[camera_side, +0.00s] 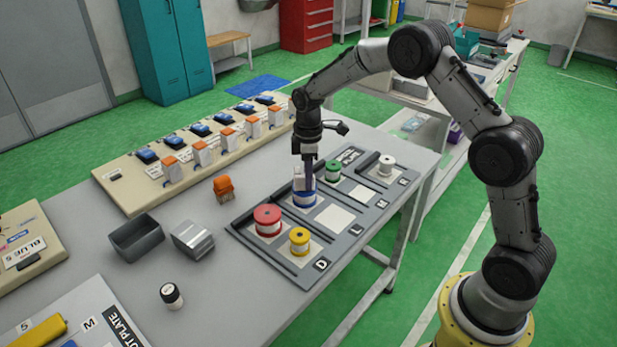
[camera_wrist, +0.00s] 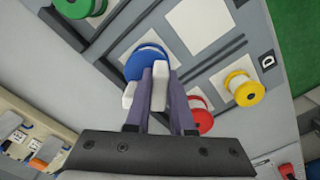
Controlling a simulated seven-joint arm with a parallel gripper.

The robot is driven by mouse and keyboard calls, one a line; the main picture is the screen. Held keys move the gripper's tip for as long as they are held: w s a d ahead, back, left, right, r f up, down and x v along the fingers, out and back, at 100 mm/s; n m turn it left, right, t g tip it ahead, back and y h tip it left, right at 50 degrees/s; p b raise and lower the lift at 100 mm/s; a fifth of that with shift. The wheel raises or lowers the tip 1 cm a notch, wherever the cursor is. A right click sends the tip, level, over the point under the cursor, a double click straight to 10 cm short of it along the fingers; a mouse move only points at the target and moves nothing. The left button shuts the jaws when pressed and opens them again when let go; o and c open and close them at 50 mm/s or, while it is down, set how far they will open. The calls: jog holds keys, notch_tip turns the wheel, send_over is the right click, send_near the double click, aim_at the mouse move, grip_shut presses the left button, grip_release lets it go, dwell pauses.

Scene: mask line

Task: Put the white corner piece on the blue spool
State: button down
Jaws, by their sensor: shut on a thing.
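The white corner piece (camera_side: 298,174) is between the purple fingers of my gripper (camera_side: 308,182), which is shut on it. In the wrist view the white piece (camera_wrist: 159,88) shows between the fingers (camera_wrist: 163,90), with part of it sticking out to the left. The blue spool (camera_side: 304,200) stands on the grey tray (camera_side: 238,232), directly below the gripper in the side view. In the wrist view the blue spool (camera_wrist: 146,57) lies just past the fingertips, partly hidden by them. I cannot tell whether the piece touches the spool.
Red (camera_side: 267,219), yellow (camera_side: 299,240), green (camera_side: 333,170) and white (camera_side: 386,164) spools stand on the tray around it. An orange-topped piece (camera_side: 224,188), a grey bin (camera_side: 136,238) and a metal block (camera_side: 192,240) are on the table to the left. A row of devices runs behind.

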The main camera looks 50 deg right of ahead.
jog(key=shift+f, duration=0.1)
jog(key=c, duration=0.8)
grip_release()
notch_tip(320, 180, up, 12)
jog(key=s+a+r+m+t, duration=0.1)
jog(key=s+a+r+m, duration=0.1)
jog(key=s+r, duration=0.5)
jog(key=s+a+m+t, duration=0.1)
jog(key=s+m, duration=0.1)
jog(key=s, duration=0.6)
jog(key=s+a+m+t, duration=0.1)
jog(key=s+m+t, duration=0.1)
jog(key=s, duration=0.6)
jog(key=s+a+m+t, duration=0.1)
jog(key=s+a+m, duration=0.1)
jog(key=s, duration=0.7)
jog(key=shift+r+m+t, duration=0.1)
jog(key=shift+m+t, duration=0.2)
jog(key=shift+m, duration=0.2)
